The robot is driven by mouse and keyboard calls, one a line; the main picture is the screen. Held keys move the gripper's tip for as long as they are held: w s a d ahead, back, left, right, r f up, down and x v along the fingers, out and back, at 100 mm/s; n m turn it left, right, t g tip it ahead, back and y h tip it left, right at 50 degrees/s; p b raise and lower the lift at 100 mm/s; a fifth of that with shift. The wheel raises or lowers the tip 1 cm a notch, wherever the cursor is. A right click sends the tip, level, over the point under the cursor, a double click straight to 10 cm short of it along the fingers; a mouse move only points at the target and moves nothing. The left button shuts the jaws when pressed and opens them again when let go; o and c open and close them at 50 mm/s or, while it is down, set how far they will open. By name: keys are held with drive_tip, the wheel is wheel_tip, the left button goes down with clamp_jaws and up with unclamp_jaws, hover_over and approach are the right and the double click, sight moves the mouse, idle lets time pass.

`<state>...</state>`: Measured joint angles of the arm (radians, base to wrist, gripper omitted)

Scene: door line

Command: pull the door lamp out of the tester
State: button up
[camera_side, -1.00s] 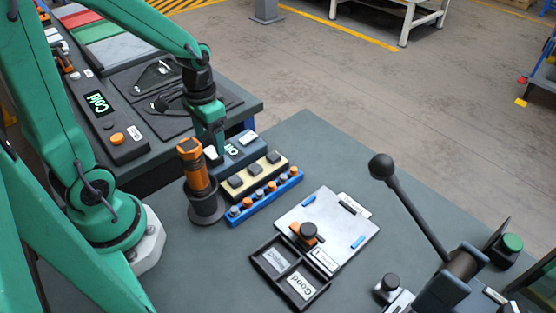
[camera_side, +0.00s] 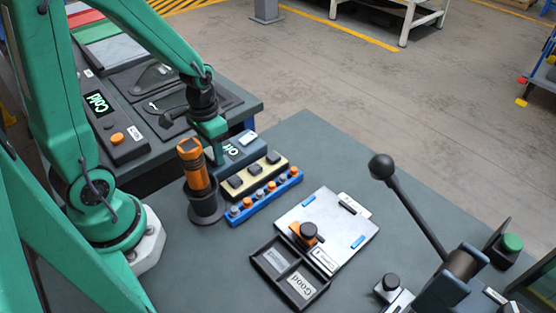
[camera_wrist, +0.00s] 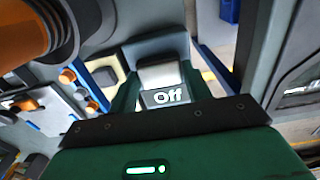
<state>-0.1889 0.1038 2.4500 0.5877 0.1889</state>
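The tester is a blue-grey box (camera_side: 236,155) on the bench, and its display reads "Off" in the wrist view (camera_wrist: 165,97). The door lamp, a pale grey-white block (camera_wrist: 159,75), sits at the tester's end beside the display. My gripper (camera_side: 215,152) is down over that end in the side view and hides most of the lamp there. In the wrist view my gripper's two green fingers (camera_wrist: 160,82) stand close on either side of the lamp. I cannot tell whether they press on it.
An orange-topped tool in a dark round holder (camera_side: 203,204) stands close left of the tester. A cream block with dark squares (camera_side: 254,177) and a blue strip with orange knobs (camera_side: 265,198) lie in front. A white plate (camera_side: 345,225) and black two-part tray (camera_side: 266,272) lie to the right.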

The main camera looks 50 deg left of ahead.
drive_tip(key=c, duration=0.7)
drive_tip(key=shift+r, duration=0.55)
drive_tip(key=shift+c, duration=0.7)
drive_tip(key=shift+r, duration=3)
